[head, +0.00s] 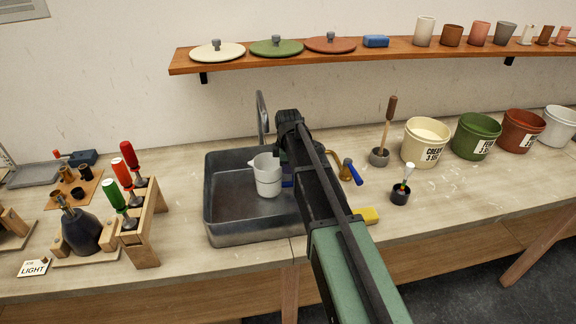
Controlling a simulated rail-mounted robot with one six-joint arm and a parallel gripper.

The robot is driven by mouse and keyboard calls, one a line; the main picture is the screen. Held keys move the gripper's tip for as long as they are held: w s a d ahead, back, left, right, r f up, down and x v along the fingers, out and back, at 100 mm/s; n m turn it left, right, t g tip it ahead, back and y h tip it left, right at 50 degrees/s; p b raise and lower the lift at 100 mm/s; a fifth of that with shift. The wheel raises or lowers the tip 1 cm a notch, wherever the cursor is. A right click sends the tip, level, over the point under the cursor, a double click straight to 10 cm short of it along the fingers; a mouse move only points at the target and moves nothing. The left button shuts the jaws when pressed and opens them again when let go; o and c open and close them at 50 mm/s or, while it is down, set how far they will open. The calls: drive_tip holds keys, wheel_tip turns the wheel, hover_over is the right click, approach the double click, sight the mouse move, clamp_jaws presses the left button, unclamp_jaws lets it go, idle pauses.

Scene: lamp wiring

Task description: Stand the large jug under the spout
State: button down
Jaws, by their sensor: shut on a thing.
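A white jug (267,176) with a small pouring lip stands upright in or just over the metal sink (225,190), near its right side. It is the only jug I can make out. The grey spout (262,112) rises behind the sink and curves at the top; the jug is in front of it and below it. My gripper (279,158) is shut on the jug at its right rim. My dark arm hides most of the gripper and the sink's right part. I cannot tell whether the jug touches the sink floor.
A brass piece with a blue handle (351,172) and a yellow block (368,216) lie right of my arm. A wooden rack of screwdrivers (147,225) stands left of the sink. Several glaze buckets (426,142) stand at the right. A shelf (350,49) runs above.

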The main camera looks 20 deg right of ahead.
drive_tip(key=shift+f+b, duration=0.35)
drive_tip(key=shift+f, duration=0.1)
drive_tip(key=c, duration=0.9)
unclamp_jaws()
drive_tip(key=r+p, duration=1.1)
drive_tip(key=shift+s+a+r, duration=0.1)
drive_tip(key=shift+s, duration=0.3)
drive_tip(key=shift+f, duration=0.2)
